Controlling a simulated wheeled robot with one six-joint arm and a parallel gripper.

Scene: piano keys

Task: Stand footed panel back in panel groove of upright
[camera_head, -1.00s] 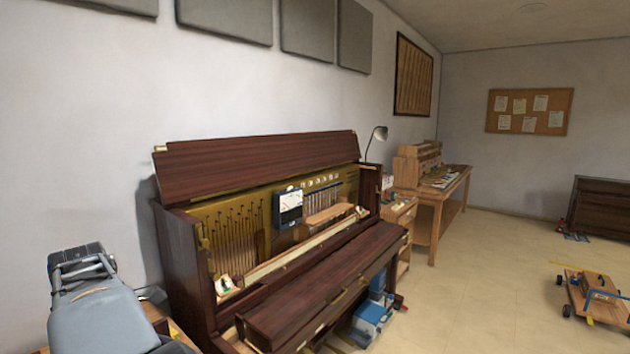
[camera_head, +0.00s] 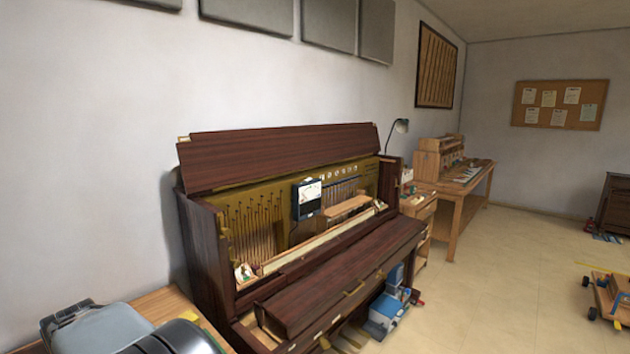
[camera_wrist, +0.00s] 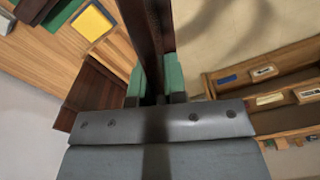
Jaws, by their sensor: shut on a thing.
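The upright piano (camera_head: 200,240) stands against the wall in the head view, its front open on the golden plate and strings. The groove for the panel cannot be made out. In the wrist view my gripper (camera_wrist: 156,84) has its green pads closed on a dark reddish-brown wooden piece (camera_wrist: 150,28), which looks like the footed panel. Only a narrow part of it shows, running up out of the picture; its foot cannot be made out. In the head view my gripper and the held piece are out of sight; only my arm shows at the bottom left.
A wooden bench top (camera_head: 165,305) is at lower left. A blue box (camera_head: 398,312) stands below the keyboard. Open floor (camera_head: 500,270) lies to the right.

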